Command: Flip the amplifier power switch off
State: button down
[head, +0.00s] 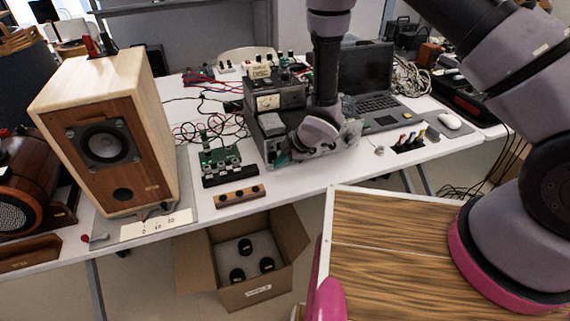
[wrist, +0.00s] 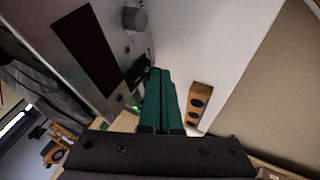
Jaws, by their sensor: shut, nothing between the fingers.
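The amplifier (head: 252,122) is a grey box on the white table, partly hidden behind my arm in the head view. In the wrist view its front panel (wrist: 52,40) shows a dark window (wrist: 88,48), a grey round knob (wrist: 134,18) and a small lit green light (wrist: 135,107). A small black part (wrist: 138,72), which looks like the power switch, sticks out of the panel. My gripper (wrist: 159,72) has green fingers, shut and empty, with their tips right beside that black part. I cannot tell whether they touch it, or which way the switch is set.
A wooden speaker (head: 105,145) stands at the left. A green circuit board (head: 218,158) and a wooden block with black holes (head: 240,195) lie left of the amplifier. A laptop (head: 375,104) is behind to the right. An open cardboard box (head: 283,287) sits below the table's front edge.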

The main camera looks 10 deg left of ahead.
jog(key=shift+w+a, duration=0.15)
jog(key=shift+w, duration=0.15)
jog(key=shift+w+a+f, duration=0.15)
jog(key=shift+w+f, duration=0.1)
jog(key=shift+w, duration=0.1)
jog(key=shift+s+f, duration=0.1)
jog(key=shift+f, duration=0.15)
jog(key=shift+r, duration=0.15)
